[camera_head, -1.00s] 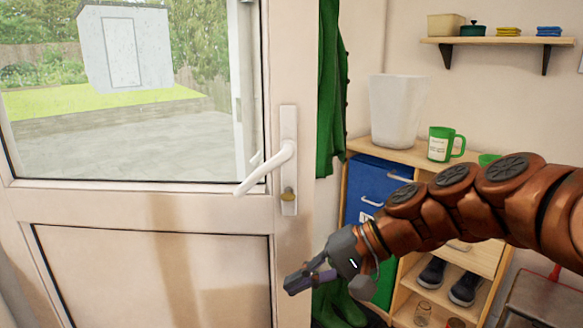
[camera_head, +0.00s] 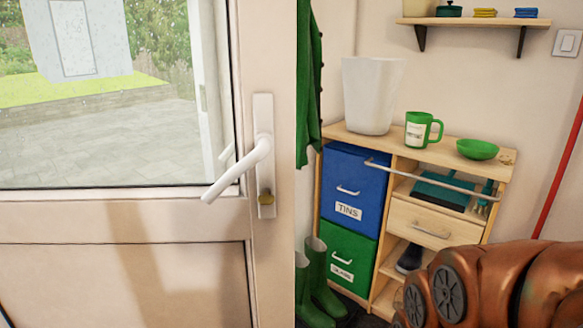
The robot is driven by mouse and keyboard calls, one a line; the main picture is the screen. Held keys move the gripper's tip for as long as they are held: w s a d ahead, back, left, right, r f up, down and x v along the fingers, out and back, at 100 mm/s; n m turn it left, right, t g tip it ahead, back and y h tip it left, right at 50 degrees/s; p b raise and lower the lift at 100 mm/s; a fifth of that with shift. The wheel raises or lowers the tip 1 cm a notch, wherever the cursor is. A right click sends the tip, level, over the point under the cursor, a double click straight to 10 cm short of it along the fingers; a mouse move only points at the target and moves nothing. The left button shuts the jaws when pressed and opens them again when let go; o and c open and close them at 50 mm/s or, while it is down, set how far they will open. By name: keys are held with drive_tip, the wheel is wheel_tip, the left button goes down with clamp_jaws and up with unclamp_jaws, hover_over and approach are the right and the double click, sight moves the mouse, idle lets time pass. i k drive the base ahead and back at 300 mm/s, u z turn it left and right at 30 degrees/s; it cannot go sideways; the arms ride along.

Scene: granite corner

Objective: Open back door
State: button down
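The back door (camera_head: 130,222) is white with a large window in its upper half, and it fills the left side of the view. Its white lever handle (camera_head: 238,170) sits on a tall plate (camera_head: 264,130) near the right edge and slants down to the left. A brass-coloured lock (camera_head: 266,197) is below the lever. The door looks shut. My copper-coloured arm shows at the lower right, well apart from the handle. My gripper is out of the picture, so its state is hidden.
Right of the door stands a wooden unit (camera_head: 500,165) with a blue bin (camera_head: 352,180), a green bin (camera_head: 345,252), a white container (camera_head: 370,95), a green mug (camera_head: 420,130) and a green bowl (camera_head: 477,149). Green boots (camera_head: 318,285) stand beside the door. A green coat (camera_head: 309,90) hangs above them.

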sight(140, 256)
drive_tip(key=z, duration=0.05)
drive_tip(key=k, duration=0.9)
drive_tip(key=u, duration=1.1)
drive_tip(key=i, duration=0.5)
drive_tip(key=u, duration=0.05)
